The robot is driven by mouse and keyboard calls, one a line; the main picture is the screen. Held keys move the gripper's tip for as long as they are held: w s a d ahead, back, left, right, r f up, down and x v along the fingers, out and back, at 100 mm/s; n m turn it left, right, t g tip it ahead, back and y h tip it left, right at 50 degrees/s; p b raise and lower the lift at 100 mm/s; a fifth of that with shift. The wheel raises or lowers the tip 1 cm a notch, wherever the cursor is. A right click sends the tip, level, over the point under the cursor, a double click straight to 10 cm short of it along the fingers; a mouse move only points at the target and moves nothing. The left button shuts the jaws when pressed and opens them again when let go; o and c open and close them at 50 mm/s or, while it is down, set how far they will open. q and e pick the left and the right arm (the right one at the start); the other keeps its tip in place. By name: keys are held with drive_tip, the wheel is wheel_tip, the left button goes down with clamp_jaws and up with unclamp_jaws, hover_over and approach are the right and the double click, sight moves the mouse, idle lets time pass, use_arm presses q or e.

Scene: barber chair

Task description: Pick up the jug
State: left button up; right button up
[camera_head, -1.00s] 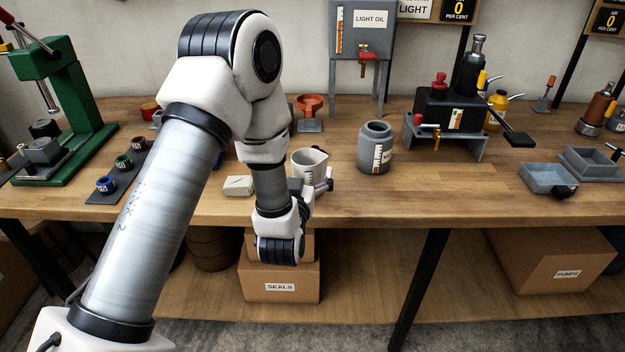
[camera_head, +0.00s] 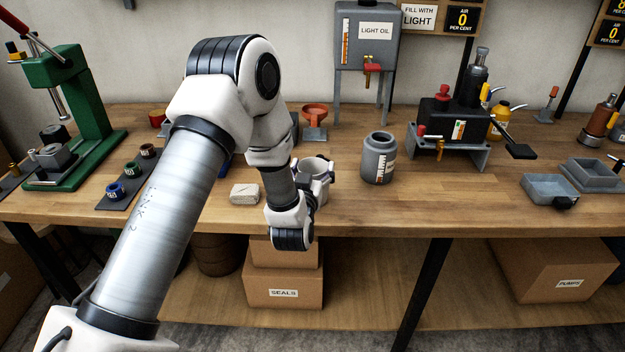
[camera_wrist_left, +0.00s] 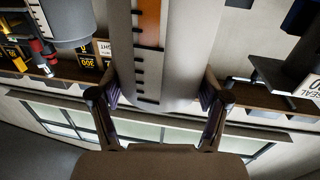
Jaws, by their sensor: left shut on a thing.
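The jug (camera_head: 313,164), pale grey with an open top, is at the front of the wooden bench, partly hidden by my left arm. My left gripper (camera_head: 320,180) is at the jug's near side, mostly hidden behind the wrist. In the left wrist view the jug (camera_wrist_left: 170,45) fills the middle, with a black scale and an orange strip on its wall. The fingers of my left gripper (camera_wrist_left: 162,90) press on it from both sides. I cannot tell whether the jug's base touches the bench. My right gripper is not in view.
A grey labelled jar (camera_head: 378,158) stands to the right of the jug. A pale block (camera_head: 244,193) lies to the left. An orange funnel stand (camera_head: 315,120) and the light oil tank (camera_head: 367,38) are behind.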

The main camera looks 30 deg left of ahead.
use_arm(q)
drive_tip(key=shift+r, duration=0.45)
drive_tip(key=shift+s+d+r+b, duration=0.2)
drive_tip(key=shift+r+b, duration=0.05)
drive_tip(key=shift+r, duration=0.35)
drive_tip(key=shift+s+d+r+b, duration=0.15)
drive_tip(key=shift+r+b, duration=0.1)
drive_tip(key=shift+r, duration=0.35)
drive_tip(key=s+d+r+p, duration=0.1)
drive_tip(key=s+d+p, duration=0.6)
drive_tip(key=s+d, duration=0.2)
drive_tip(key=shift+s+d+r, duration=0.3)
drive_tip(key=shift+s+d, duration=0.05)
drive_tip(key=shift+s, duration=0.9)
